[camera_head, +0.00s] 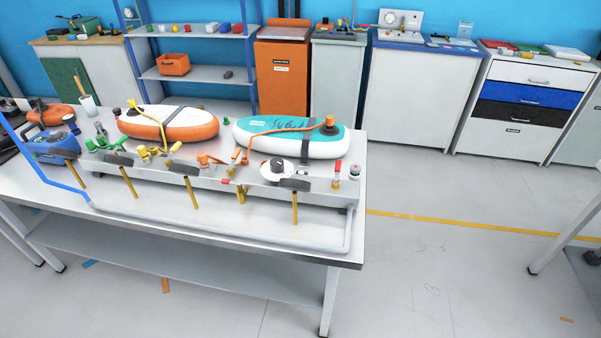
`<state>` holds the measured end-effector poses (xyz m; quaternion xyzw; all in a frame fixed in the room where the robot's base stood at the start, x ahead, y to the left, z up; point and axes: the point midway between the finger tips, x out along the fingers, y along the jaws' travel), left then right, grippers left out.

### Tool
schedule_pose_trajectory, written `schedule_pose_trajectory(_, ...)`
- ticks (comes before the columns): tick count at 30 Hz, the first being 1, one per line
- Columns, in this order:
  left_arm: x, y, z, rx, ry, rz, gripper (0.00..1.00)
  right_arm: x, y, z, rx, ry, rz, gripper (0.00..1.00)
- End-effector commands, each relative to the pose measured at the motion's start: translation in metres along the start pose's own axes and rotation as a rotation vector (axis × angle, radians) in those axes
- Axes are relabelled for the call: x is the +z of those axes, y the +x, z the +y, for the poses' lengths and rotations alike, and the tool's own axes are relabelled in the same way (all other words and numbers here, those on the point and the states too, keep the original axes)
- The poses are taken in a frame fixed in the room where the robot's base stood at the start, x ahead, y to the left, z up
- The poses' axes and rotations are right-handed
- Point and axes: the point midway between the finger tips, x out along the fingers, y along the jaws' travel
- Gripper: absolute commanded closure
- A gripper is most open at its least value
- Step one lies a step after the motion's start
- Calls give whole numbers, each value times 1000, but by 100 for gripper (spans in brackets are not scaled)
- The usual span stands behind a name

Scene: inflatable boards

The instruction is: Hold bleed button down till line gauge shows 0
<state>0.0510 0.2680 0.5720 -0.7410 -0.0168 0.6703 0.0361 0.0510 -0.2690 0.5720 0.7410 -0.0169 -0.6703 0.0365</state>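A grey manifold rail (210,180) runs along the workbench. A white round dial (277,171), likely the line gauge, sits near its right end. It faces up at a slant; its reading is too small to make out. To its right stand a red-topped fitting with a brass base (337,174) and a small light grey fitting with a dark reddish top (354,172). I cannot tell which part is the bleed button. Neither of my grippers is in view, and nothing is seen touching these parts.
An orange-and-white board (168,123) and a teal-and-white board (290,137) lie behind the rail. Several dark-headed yellow handles (187,184) stick out at its front. A blue pump (50,145) with a hose is at left.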

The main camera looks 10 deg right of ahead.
Motion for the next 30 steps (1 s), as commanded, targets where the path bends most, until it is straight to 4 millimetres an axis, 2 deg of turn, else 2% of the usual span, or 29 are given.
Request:
schedule_pose_trajectory(14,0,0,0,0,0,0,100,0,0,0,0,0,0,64)
schedule_pose_trajectory(21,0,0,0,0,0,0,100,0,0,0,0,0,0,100)
schedule_pose_trajectory(30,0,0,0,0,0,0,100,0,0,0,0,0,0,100)
